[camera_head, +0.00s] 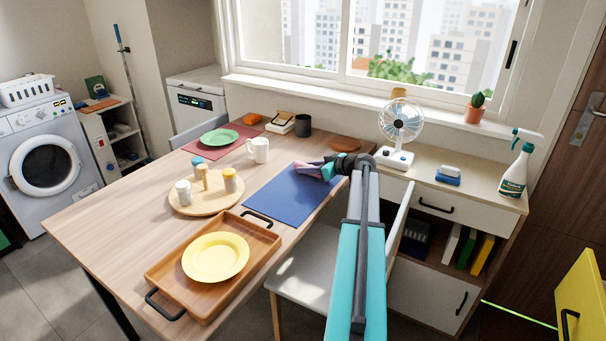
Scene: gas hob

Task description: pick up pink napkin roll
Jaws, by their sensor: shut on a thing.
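The pink napkin roll (307,169) is at the right edge of the wooden table, over the far part of the blue placemat (290,199). My gripper (318,166) reaches in from the right, with its jaws shut on the napkin roll. The jaws and my arm hide part of the roll. I cannot tell whether the roll touches the placemat or is held just above it.
A white mug (259,150) and a round board (205,198) with several shakers stand left of the placemat. A wooden tray (165,274) with a yellow plate (215,257) is nearer. A chair (310,266) and a cabinet with a fan (401,121) are at right.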

